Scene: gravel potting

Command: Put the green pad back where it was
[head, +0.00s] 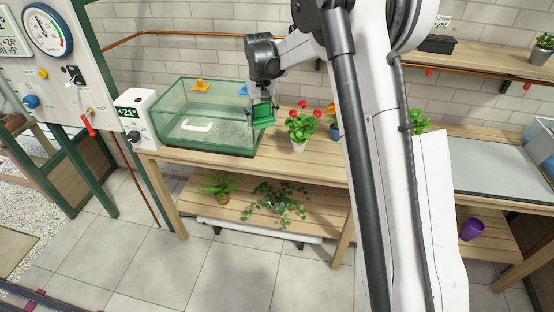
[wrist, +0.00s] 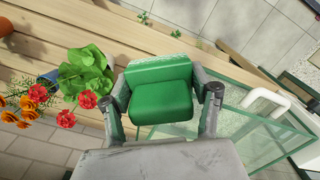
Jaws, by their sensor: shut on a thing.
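The green pad (head: 263,115) is held between the fingers of my gripper (head: 263,104), at the right end of the glass tank (head: 208,152) in the head view. In the wrist view the green pad (wrist: 160,90) fills the space between the two fingers of my gripper (wrist: 161,92), one finger on each side. The glass tank (wrist: 262,150) shows below and to the right of the pad there. I cannot tell whether the pad touches the tank wall.
A white handle (head: 197,126) shows inside the tank. An orange piece (head: 201,85) sits at the tank's back wall. A potted red flower (head: 301,128) stands close right of the pad on the wooden bench (head: 322,166).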

